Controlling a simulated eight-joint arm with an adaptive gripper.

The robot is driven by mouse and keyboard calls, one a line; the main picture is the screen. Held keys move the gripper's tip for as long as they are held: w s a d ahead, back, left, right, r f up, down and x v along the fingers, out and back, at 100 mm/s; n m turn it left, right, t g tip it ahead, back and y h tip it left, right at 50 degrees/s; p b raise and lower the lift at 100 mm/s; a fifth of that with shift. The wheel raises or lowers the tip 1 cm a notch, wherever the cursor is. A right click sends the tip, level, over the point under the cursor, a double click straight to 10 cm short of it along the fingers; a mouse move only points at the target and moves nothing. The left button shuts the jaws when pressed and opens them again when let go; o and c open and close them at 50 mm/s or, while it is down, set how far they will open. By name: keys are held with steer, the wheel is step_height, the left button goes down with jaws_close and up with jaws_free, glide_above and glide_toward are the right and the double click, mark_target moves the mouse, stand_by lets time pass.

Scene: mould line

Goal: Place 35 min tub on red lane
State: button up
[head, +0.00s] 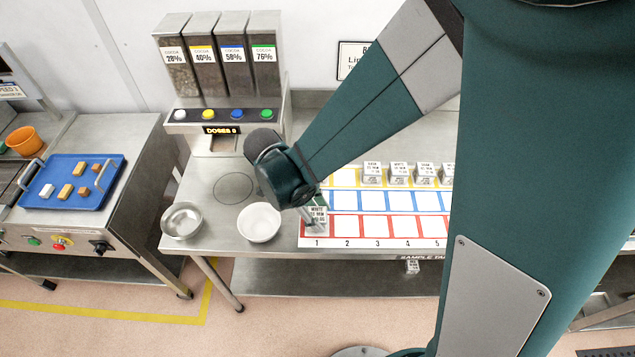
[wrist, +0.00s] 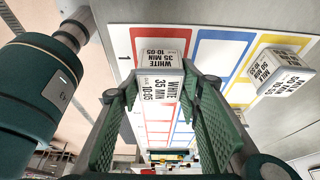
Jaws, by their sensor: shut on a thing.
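The 35 min tub (head: 317,219) is a small pale tub with a printed white label; in the wrist view its label (wrist: 155,87) reads WHITE 35 MIN 10:05. My gripper (wrist: 160,105) is shut on it, with a green finger on each side. In the head view my gripper (head: 312,205) is at the left end of the lane board, and the tub is upright at square 1 of the red lane (head: 347,226). The tub hides most of that square. I cannot tell whether its base touches the board.
The blue lane (head: 373,202) and yellow lane (head: 345,178) lie behind the red lane. Several tubs (head: 398,173) stand along the back of the board. A white bowl (head: 259,222) and a metal bowl (head: 182,221) stand left of the board. Red squares to the right look empty.

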steer(key=shift+f, duration=0.5)
steer(key=shift+f, duration=0.25)
steer(key=o, duration=1)
steer(key=shift+r, duration=0.1)
steer(key=shift+c, duration=0.2)
steer(key=shift+r, duration=0.1)
steer(key=v, duration=1.2)
steer(key=shift+p, duration=0.4)
steer(key=shift+d+r, duration=0.1)
